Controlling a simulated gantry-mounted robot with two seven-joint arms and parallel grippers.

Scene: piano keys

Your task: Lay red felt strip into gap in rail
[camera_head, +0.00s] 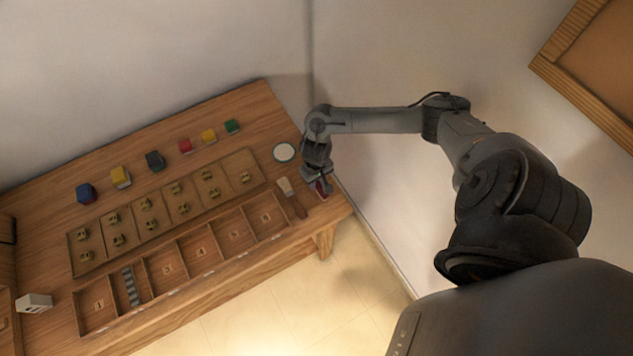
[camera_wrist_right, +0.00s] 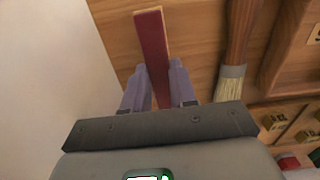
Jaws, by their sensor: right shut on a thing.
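My right gripper (camera_head: 318,180) is over the right end of the wooden table, shut on the red felt strip (camera_head: 322,188). In the right wrist view the strip (camera_wrist_right: 153,45) is long and dark red with a pale end, and sticks out past the fingers (camera_wrist_right: 155,88). Whether it touches the tabletop I cannot tell. A wooden tray (camera_head: 190,283) with several numbered compartments runs along the table's front edge. A grey segmented strip (camera_head: 131,287) lies in it, near its left end. Which part is the rail gap I cannot tell. My left gripper is out of view.
A brush (camera_head: 291,196) lies just left of my right gripper. A round white disc (camera_head: 284,152) is behind it. A board with several brass-coloured pieces (camera_head: 150,232) lies behind the tray. Coloured blocks (camera_head: 186,146) line the back; a white box (camera_head: 34,302) sits at left.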

